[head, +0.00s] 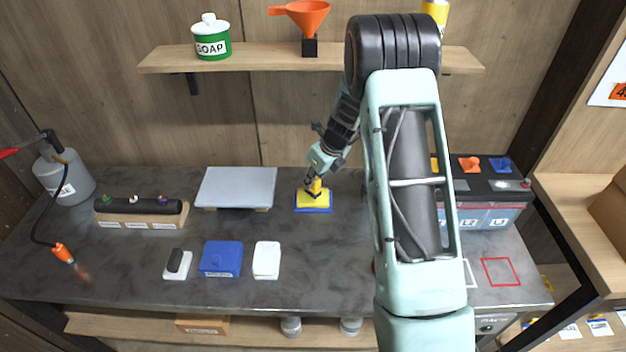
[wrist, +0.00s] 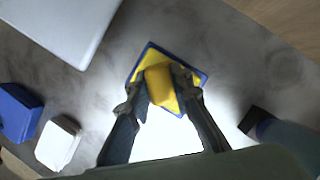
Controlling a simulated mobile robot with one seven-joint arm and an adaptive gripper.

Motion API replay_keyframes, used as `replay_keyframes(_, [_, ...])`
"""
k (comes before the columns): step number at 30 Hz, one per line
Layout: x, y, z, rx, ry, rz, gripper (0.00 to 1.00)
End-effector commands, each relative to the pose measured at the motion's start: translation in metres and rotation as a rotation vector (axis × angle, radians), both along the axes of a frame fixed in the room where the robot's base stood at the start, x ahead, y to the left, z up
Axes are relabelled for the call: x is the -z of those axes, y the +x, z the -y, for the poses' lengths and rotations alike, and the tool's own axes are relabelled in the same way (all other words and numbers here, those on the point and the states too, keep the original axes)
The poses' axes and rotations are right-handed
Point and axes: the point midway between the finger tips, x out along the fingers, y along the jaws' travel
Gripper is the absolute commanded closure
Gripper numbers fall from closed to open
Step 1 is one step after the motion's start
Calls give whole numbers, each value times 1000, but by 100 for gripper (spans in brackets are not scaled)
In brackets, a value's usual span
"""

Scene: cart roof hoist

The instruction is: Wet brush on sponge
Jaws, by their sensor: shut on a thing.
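My gripper (head: 314,183) is shut on a yellow block-like thing, probably the brush's handle (wrist: 161,88). The fingers stand on either side of it in the wrist view. Just under it is a flat yellow pad, which looks like the sponge (head: 312,201), on a blue square base. In the wrist view the sponge (wrist: 147,57) shows around the held thing, with the blue rim outside it. The held thing is over the sponge's middle. Its underside is hidden, so I cannot tell whether it touches.
A grey raised plate (head: 237,187) lies left of the sponge. A blue box (head: 220,258), a white block (head: 266,260) and a black piece on a white base (head: 177,263) are nearer the front. A shelf (head: 260,57) hangs above.

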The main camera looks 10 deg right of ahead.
Motion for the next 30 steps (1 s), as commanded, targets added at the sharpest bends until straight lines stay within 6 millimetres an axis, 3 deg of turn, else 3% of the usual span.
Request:
replay_keyframes(1, [-9,0,0,-1,-1,2,100])
replay_keyframes(18, [-54,1,-1,-2,0,1,100])
replay_keyframes(30, [-55,0,0,-1,0,1,100])
